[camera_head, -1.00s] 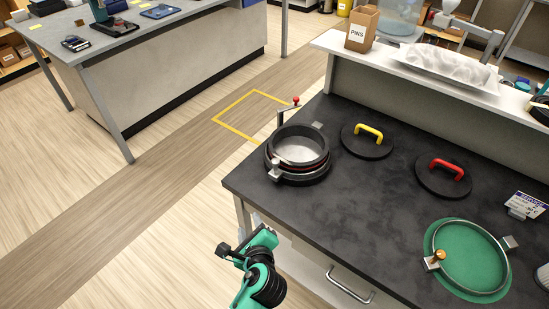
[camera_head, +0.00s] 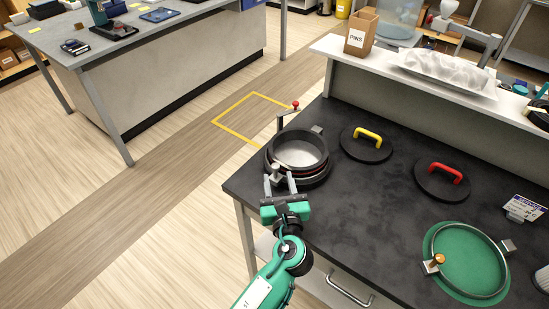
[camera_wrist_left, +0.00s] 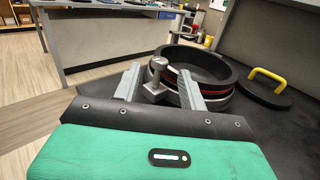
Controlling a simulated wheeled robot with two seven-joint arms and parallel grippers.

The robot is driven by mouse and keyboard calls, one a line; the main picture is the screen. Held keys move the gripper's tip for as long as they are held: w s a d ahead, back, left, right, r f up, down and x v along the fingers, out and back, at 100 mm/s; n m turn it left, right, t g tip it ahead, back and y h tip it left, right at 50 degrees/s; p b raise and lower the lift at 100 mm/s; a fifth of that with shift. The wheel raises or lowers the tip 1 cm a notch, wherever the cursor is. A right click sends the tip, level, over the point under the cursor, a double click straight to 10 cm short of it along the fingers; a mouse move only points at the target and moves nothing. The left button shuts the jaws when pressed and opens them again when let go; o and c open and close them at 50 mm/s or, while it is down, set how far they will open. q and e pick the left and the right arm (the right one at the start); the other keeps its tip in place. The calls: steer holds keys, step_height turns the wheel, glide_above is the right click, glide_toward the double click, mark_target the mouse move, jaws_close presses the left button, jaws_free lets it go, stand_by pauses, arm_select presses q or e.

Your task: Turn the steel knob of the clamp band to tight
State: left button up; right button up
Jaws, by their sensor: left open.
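The steel knob (camera_head: 276,169) sits on the front left side of the clamp band around the black round port (camera_head: 300,146) at the worktop's left corner. In the left wrist view the steel knob (camera_wrist_left: 157,64) stands between the two fingers, above a small metal block. My left gripper (camera_head: 280,179) is open, its fingertips close to the knob, one on each side. Whether either finger touches it I cannot tell. The band shows partly in the left wrist view (camera_wrist_left: 172,90); its far side is hidden by the port. My right gripper is not in view.
A red-tipped crank (camera_head: 295,106) stands behind the port. Two black lids, with a yellow handle (camera_head: 368,132) and a red handle (camera_head: 447,172), lie to the right. A loose ring with a brass knob (camera_head: 438,259) lies on a green mat (camera_head: 470,262). Worktop between them is clear.

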mark_target(276, 170)
arm_select(q)
steer(key=w, duration=0.5)
steer(key=w+a+p, duration=0.1)
steer(key=w, duration=0.1)
steer(key=shift+w, duration=0.2)
jaws_close()
